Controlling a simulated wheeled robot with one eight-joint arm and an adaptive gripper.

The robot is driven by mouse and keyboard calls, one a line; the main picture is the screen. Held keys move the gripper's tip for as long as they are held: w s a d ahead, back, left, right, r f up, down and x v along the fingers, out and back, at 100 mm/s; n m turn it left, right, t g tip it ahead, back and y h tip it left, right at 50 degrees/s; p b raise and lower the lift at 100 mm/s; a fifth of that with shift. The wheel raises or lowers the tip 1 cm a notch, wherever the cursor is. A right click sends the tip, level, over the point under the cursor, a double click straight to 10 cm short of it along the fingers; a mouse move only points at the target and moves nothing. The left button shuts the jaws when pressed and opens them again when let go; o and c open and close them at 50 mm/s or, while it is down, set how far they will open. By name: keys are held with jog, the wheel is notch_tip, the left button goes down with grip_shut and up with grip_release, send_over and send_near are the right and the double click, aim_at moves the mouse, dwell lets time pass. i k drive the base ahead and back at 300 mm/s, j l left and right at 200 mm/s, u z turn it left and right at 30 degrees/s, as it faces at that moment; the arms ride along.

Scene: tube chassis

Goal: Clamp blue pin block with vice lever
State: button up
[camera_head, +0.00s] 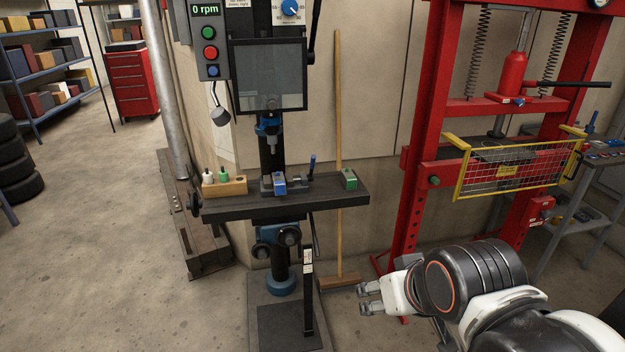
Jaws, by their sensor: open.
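The blue pin block (280,183) sits in the vice (267,187) on the dark drill press table (300,205). At this size I cannot tell whether the vice jaws touch it. The vice lever (311,166), with a blue grip, stands roughly upright just right of the block. My gripper (364,297) is open and empty at the lower right. It is lower than the table, to its right and well apart from the vice and lever.
A green block (349,179) sits at the table's right end. A wooden holder (224,186) with small bottles is at its left. The drill head and its shield (268,75) hang above. A broom (337,150) leans behind. A red press (430,130) with a yellow guard stands right.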

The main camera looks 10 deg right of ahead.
aim_at(311, 178)
jog(key=i, duration=1.2)
